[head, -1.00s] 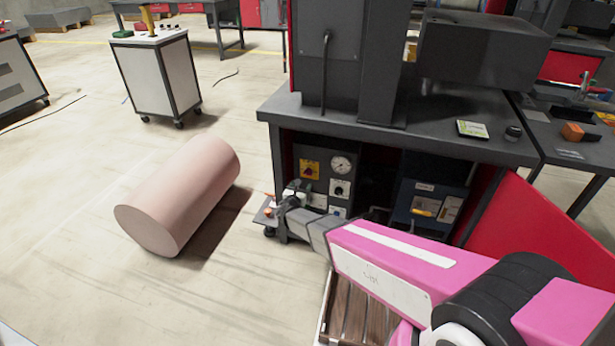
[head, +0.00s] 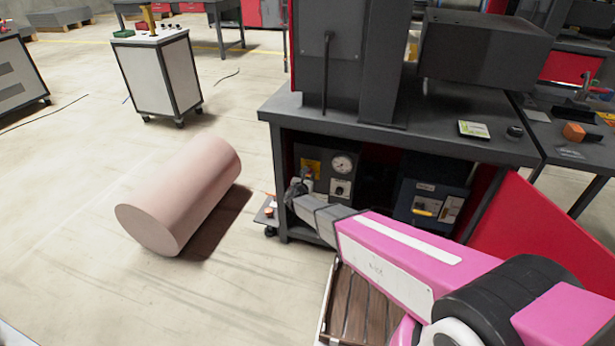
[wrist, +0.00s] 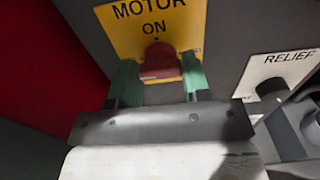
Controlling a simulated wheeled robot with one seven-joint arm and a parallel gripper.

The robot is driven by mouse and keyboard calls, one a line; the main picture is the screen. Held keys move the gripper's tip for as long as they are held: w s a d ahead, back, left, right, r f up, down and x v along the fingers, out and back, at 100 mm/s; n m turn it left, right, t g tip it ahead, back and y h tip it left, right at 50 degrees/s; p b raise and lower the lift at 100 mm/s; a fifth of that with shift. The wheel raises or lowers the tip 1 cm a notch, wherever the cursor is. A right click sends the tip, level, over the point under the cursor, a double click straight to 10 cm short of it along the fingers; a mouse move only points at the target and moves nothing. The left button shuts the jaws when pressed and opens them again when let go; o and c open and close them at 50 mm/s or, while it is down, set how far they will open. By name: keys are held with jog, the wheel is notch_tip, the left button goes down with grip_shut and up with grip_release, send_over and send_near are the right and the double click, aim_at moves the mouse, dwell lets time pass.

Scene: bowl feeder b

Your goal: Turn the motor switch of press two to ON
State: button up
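The motor switch of the press is a red knob (wrist: 160,62) on a yellow plate (wrist: 188,22) that reads MOTOR above and ON just over the knob. In the head view the yellow plate (head: 311,167) is on the dark panel under the press table, partly covered by my gripper (head: 302,180). In the wrist view my gripper (wrist: 160,78) has one green fingertip on each side of the red knob. I see no clear gap beside the knob, but cannot tell whether the fingers press on it. The knob's far side and exact angle are unclear.
A RELIEF plate (wrist: 290,66) with a dark knob is just right of the switch. A gauge (head: 343,164) and a blue-grey box (head: 433,203) are under the table (head: 425,143). A pink cylinder (head: 182,193) lies on open floor to the left.

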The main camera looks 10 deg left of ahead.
jog(key=shift+c, duration=1.3)
jog(key=shift+m, duration=0.3)
jog(key=m, duration=0.7)
jog(key=shift+d+m, duration=0.1)
jog(key=shift+m, duration=0.3)
jog(key=m, duration=0.4)
jog(key=shift+f, duration=0.1)
jog(key=shift+f+m, duration=0.1)
jog(key=shift+m, duration=2.6)
jog(key=shift+d, duration=0.1)
